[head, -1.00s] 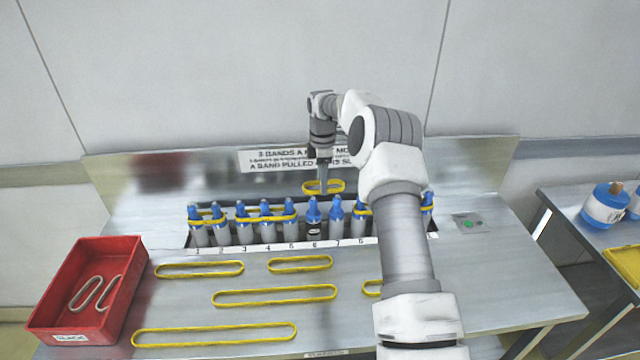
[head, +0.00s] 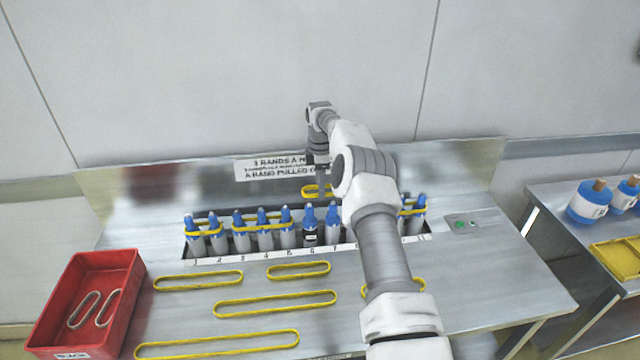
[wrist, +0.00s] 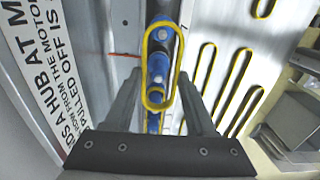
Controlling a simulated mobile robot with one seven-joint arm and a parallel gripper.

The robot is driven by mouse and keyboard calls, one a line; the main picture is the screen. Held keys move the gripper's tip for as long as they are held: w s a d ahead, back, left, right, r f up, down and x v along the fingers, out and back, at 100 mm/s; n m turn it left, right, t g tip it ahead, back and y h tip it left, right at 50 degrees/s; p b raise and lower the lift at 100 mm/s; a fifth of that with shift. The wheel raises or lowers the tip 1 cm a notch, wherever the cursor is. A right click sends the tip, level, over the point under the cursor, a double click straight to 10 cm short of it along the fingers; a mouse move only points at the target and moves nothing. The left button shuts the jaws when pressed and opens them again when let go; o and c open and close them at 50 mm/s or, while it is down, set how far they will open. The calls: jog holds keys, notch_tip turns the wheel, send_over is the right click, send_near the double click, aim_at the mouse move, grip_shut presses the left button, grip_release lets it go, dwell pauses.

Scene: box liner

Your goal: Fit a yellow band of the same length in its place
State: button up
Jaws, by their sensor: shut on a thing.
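My gripper (head: 319,184) hangs above the back edge of the row of numbered posts, right of the middle. It is shut on a yellow band (head: 309,191), which also shows between the fingers in the wrist view (wrist: 147,75). In that view the band appears over the blue post tops; it looks held above them, not seated. Post 6 (head: 310,222) has a dark mark and no band visible around it. One yellow band (head: 262,229) goes around posts 3 to 5, another (head: 205,233) around posts 1 and 2. Posts right of 7 are partly hidden by my arm.
Several loose yellow bands of differing length lie on the bench front, including a short one (head: 298,270) and a long one (head: 275,302). A red bin (head: 62,318) with pale bands stands left. A green-button plate (head: 461,224) sits right. A sign (head: 262,168) is behind.

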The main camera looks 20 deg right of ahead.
notch_tip(320, 180, down, 8)
jog(key=b, duration=0.4)
jog(key=shift+f+b, duration=0.15)
jog(key=shift+b, duration=0.25)
dwell(0.3)
jog(key=o, duration=1.4)
notch_tip(320, 180, up, 17)
jog(key=p, duration=0.3)
jog(key=shift+r, duration=0.2)
